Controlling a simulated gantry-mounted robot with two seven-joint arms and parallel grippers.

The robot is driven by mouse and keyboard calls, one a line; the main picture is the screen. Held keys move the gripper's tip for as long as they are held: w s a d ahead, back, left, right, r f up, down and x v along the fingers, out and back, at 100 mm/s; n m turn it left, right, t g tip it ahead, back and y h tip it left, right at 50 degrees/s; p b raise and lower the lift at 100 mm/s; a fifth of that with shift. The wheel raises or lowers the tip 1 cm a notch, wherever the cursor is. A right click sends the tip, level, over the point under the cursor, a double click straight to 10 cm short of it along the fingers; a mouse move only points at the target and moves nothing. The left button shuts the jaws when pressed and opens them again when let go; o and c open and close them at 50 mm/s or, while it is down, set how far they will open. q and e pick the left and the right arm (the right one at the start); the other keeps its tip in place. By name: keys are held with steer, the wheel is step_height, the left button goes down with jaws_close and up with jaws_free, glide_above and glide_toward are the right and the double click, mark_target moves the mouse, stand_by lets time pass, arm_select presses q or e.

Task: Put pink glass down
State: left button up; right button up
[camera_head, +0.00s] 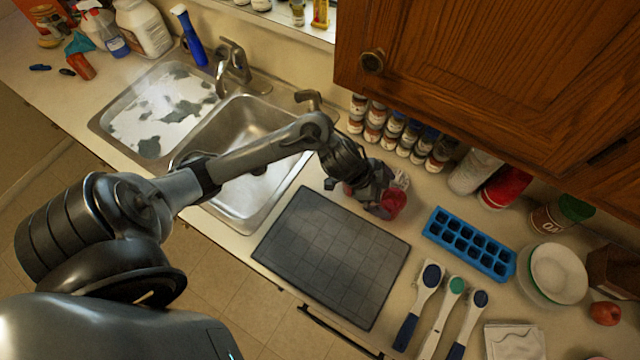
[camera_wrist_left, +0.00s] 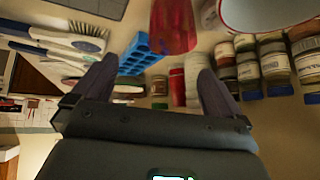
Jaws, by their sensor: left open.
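The pink glass (camera_head: 393,204) is at my left gripper (camera_head: 377,190), on the counter just behind the dark grid mat, partly hidden by the gripper. In the left wrist view the glass (camera_wrist_left: 174,25) shows as a translucent red-pink shape at the top edge, cut off by the frame. It is beyond the fingertips of the left gripper (camera_wrist_left: 152,72), whose two fingers are spread wide with a gap between them. The glass does not appear clamped. Whether its base fully touches the counter is hard to tell. My right gripper is not in view.
The dark mat (camera_head: 333,257) lies in front. A blue ice tray (camera_head: 469,243), several brushes (camera_head: 440,310) and stacked bowls (camera_head: 556,275) are to the right. Spice jars (camera_head: 391,132) line the wall. The double sink (camera_head: 245,180) is left; a wooden cabinet (camera_head: 480,70) overhangs.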

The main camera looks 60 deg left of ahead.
arm_select(q)
steer(key=s+f+n+g+y, duration=0.1)
steer(key=s+n+y, duration=0.1)
steer(key=s, duration=0.8)
steer(key=s+f+n+g+y, duration=0.1)
steer(key=s+n, duration=0.4)
steer(key=s, duration=0.5)
steer(key=shift+s+a+f+g+y, duration=0.25)
steer(key=shift+f+y, duration=0.2)
steer(key=shift+y, duration=0.25)
steer(key=shift+w+n, duration=0.1)
steer(key=shift+n, duration=0.2)
